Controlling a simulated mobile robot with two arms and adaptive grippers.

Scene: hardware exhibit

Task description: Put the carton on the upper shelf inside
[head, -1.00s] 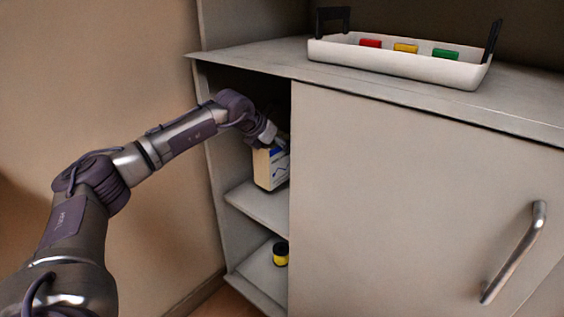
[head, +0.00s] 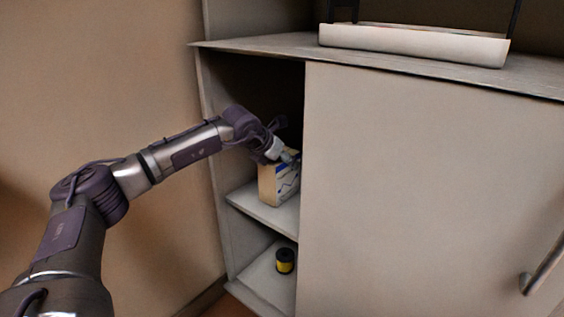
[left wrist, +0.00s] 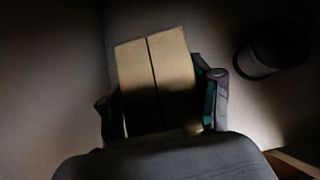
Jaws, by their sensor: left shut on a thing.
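The carton (head: 279,184) is a cream box with a blue and white printed side. It is inside the cabinet at the upper shelf (head: 262,208), upright, its bottom at or very near the shelf surface; I cannot tell if it touches. My left gripper (head: 287,158) is shut on the carton from above. In the left wrist view the carton's tan top (left wrist: 156,75) with a centre seam lies between the two fingers (left wrist: 160,105). The carton's right side is partly hidden by the cabinet door in the head view. My right gripper is not in view.
A sliding door panel (head: 420,180) with a handle (head: 545,265) covers the cabinet's right side. A black and yellow can (head: 285,261) stands on the lower shelf. A dark round object (left wrist: 258,50) stands beside the carton. A white tray (head: 412,44) sits on top.

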